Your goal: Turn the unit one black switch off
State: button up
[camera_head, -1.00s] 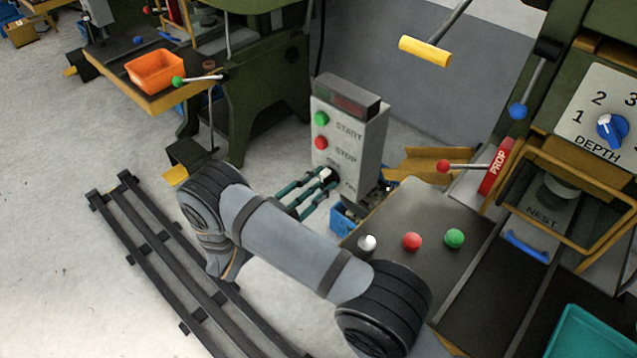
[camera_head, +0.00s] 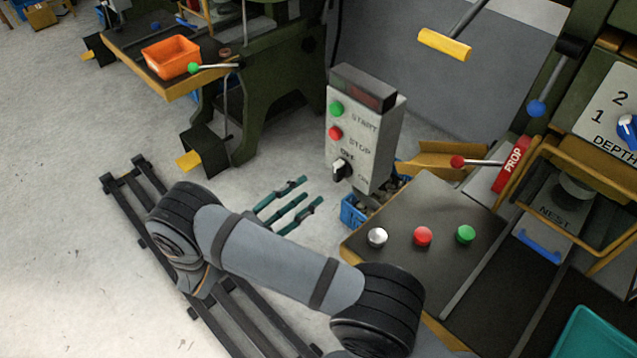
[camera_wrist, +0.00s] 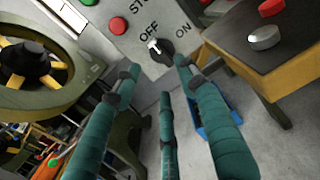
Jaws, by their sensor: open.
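The grey control box (camera_head: 382,140) has a black rotary switch (camera_head: 342,170) below its green START and red STOP buttons. In the wrist view the same black switch (camera_wrist: 161,49) sits between the OFF and ON labels. Its white mark points up-left, to the OFF side. My gripper (camera_head: 308,190) has three teal fingers spread apart and empty. It is down-left of the switch in the head view, with a visible gap. In the wrist view my gripper's fingertips (camera_wrist: 160,78) point toward the switch without touching it.
A dark bench top (camera_head: 425,205) with white, red and green buttons stands right of the box. A blue bin (camera_head: 353,212) is below the box. A red PROP lever (camera_head: 480,162) is further right. Open floor lies left of the box.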

aim_at(340, 171)
jog(key=shift+v, duration=1.2)
jog(key=x, duration=1.2)
